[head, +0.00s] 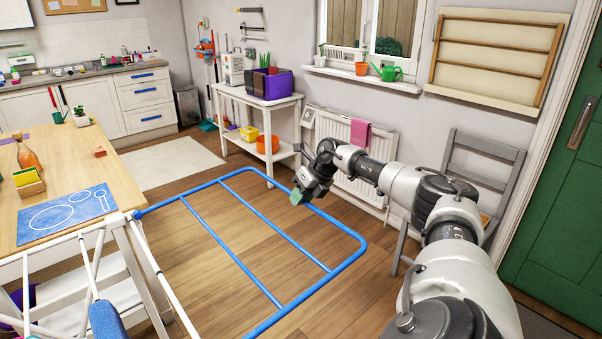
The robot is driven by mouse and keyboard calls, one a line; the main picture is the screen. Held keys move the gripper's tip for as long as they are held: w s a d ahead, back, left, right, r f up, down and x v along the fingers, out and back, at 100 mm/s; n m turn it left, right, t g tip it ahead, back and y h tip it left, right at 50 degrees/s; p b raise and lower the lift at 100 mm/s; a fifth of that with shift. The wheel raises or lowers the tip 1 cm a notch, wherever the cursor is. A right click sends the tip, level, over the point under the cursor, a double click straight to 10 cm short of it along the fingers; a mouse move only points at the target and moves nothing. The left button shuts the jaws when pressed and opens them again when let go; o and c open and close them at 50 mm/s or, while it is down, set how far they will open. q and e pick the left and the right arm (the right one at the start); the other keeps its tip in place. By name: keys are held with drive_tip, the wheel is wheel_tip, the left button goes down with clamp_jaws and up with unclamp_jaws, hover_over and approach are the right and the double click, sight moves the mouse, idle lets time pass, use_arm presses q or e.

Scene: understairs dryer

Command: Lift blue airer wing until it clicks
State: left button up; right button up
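The blue airer wing (247,273), a tube frame with cross rails, extends right from the white airer body (92,262). Its joint with the white tubes shows near the table corner. The floor shows through the frame; its exact tilt is hard to tell. My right gripper (298,196) points down at the wing's far rail, with its teal fingertip overlapping that rail in the picture. I cannot tell whether it touches or grips the rail, or how far apart its fingers are. My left gripper is not in view.
A wooden table (64,177) stands left, beside the airer. A white shelf table (259,110) and a radiator (348,140) line the back wall. A grey chair (484,155) stands behind my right arm. Open wooden floor lies below and around the wing.

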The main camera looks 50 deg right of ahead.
drive_tip(key=shift+o, duration=1.4)
drive_tip(key=v, duration=1)
drive_tip(key=shift+s+r+b, duration=0.2)
drive_tip(key=shift+r+b, duration=0.1)
drive_tip(key=shift+r, duration=0.05)
drive_tip(key=shift+d, duration=0.1)
